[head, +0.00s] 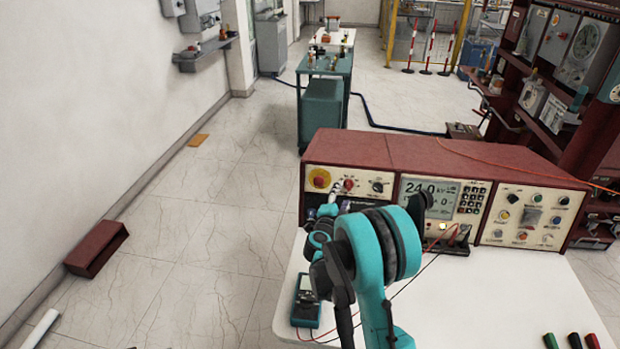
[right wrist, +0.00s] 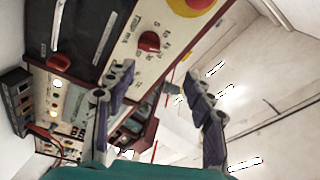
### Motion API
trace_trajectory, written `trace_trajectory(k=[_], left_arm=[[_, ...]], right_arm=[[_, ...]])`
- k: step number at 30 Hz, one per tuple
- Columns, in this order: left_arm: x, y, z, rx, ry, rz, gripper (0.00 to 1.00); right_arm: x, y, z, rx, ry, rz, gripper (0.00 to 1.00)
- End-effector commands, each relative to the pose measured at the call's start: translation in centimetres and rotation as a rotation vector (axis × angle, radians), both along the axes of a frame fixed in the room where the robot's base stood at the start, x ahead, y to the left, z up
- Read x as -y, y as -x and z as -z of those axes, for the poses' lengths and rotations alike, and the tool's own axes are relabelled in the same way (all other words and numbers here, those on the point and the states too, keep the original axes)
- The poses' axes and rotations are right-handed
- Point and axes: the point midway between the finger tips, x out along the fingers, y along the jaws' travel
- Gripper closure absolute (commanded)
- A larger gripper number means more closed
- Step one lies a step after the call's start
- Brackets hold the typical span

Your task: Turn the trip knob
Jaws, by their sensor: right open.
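A red rotary knob (head: 348,185) sits on the cream left panel of the red console, between a red button on a yellow disc (head: 319,179) and a black knob (head: 377,186). In the right wrist view the red knob (right wrist: 149,41) shows with marks around it, too small to read. Which knob is labelled trip cannot be read. My right gripper (head: 332,201) is just in front of and below this panel, partly hidden by my arm. In the right wrist view its two fingers (right wrist: 157,78) are spread, empty and apart from the red knob. My left gripper is not in view.
The console (head: 460,158) stands on a white table (head: 480,300), with a display and more knobs to the right. A teal handheld meter (head: 306,303) with thin cables lies by my right arm. Black, green and red pieces (head: 575,341) lie at the front right.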

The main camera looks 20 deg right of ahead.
Motion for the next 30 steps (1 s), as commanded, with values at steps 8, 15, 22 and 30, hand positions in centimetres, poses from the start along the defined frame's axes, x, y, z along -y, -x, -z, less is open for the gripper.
trace_trajectory(k=[8, 15, 22, 30], left_arm=[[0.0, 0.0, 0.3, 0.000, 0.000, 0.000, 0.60], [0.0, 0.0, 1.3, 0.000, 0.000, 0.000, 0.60], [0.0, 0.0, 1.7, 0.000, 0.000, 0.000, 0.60], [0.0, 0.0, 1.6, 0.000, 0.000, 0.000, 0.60]], right_arm=[[2.2, -0.6, 2.8, -0.018, -0.048, 0.056, 0.47], [4.9, -3.5, 3.4, -0.017, -0.047, 0.053, 0.47], [6.2, -5.0, 3.6, -0.017, -0.046, 0.052, 0.47], [6.3, -5.1, 3.5, -0.017, -0.046, 0.050, 0.47]])
